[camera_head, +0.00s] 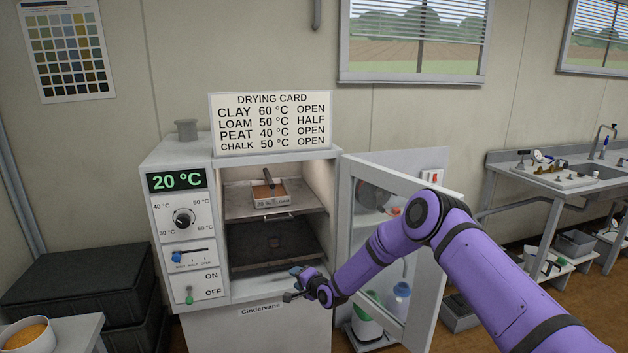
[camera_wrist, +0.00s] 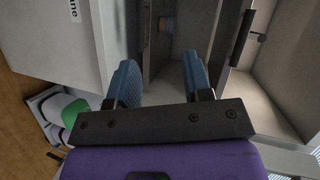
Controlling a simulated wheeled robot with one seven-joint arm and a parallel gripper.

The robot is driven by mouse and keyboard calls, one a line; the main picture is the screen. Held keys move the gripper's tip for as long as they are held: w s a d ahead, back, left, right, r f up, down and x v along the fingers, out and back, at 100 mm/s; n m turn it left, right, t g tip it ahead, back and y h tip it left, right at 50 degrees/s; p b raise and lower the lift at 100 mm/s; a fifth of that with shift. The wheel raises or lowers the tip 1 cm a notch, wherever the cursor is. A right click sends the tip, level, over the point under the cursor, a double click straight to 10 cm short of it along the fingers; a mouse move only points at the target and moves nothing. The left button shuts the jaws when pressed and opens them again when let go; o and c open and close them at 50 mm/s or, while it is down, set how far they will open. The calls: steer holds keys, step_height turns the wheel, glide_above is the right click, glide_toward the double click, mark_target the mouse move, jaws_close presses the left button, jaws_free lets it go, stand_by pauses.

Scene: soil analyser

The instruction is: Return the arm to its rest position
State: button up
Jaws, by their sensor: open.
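My gripper (camera_head: 298,284) is open and empty, low in front of the drying oven's open chamber, near its lower front edge. In the wrist view its two blue fingers (camera_wrist: 160,72) stand apart with nothing between them. My purple arm reaches in from the right, across the open oven door (camera_head: 398,225). The drying oven (camera_head: 250,287) has a display (camera_head: 177,180) reading 20 °C. A small labelled tray (camera_head: 274,202) of brown soil with a stick-like tool in it sits on the upper shelf.
The glass door stands swung out to the right, close behind my arm. Black crates (camera_head: 80,285) stand left of the oven, and a bowl (camera_head: 28,334) sits at lower left. A sink bench (camera_head: 560,180) is at right. Bottles (camera_head: 397,300) show behind the door.

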steer(key=s+d+r+n+g+h, duration=0.15)
steer(key=d+r, duration=0.35)
steer(key=r, duration=0.6)
steer(key=s+d+r+n+h, duration=0.2)
steer(key=d+r, duration=0.2)
steer(key=r, duration=0.6)
steer(key=s+d+r+n+h, duration=0.2)
steer(key=d+r, duration=0.3)
steer(key=r, duration=0.6)
steer(key=s+d+r+n+g+h, duration=0.1)
steer(key=s+d+r, duration=0.5)
steer(key=s+r, duration=0.15)
steer(key=s+d+r+n+h, duration=0.1)
steer(key=s+d+r+h, duration=0.1)
steer(key=s+d+r, duration=0.5)
steer(key=s+d+g, duration=0.1)
steer(key=s+d, duration=0.2)
steer(key=s, duration=0.8)
steer(key=s+d+r+g, duration=0.1)
steer(key=s+d, duration=0.2)
steer(key=s, duration=0.9)
steer(key=s+d+g+h, duration=0.1)
steer(key=s+d, duration=0.2)
steer(key=s, duration=0.9)
steer(key=shift+s+r+n, duration=0.15)
steer(key=shift+r+n, duration=0.1)
steer(key=shift+n, duration=0.2)
steer(key=shift+a, duration=0.1)
